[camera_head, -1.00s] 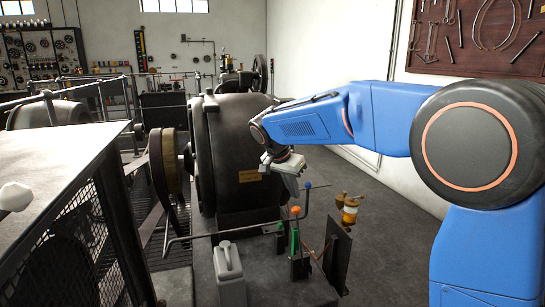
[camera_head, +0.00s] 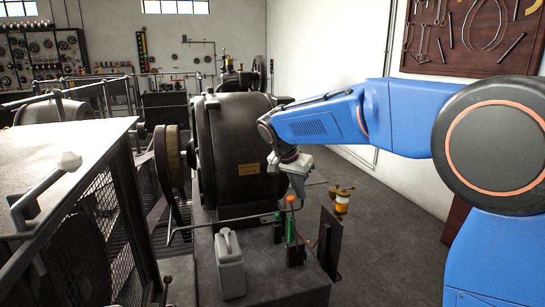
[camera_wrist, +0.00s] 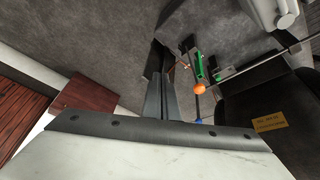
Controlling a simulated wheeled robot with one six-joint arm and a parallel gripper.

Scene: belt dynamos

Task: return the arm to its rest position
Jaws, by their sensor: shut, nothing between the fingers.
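My blue arm reaches in from the right in the head view. My gripper (camera_head: 298,187) hangs in front of the dark dynamo (camera_head: 238,135), above the plinth with the levers. In the wrist view my gripper's fingers (camera_wrist: 163,95) are together with nothing between them. An orange-knobbed lever (camera_head: 291,202) stands close below the gripper; it also shows in the wrist view (camera_wrist: 200,89), just right of the fingers. I cannot tell the exact gap between them.
A grey jerrycan (camera_head: 229,264) stands on the plinth. A meshed cabinet with a lever handle (camera_head: 45,187) is at the left. Open floor (camera_head: 390,215) lies on the right. A tool board (camera_head: 470,35) hangs on the wall.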

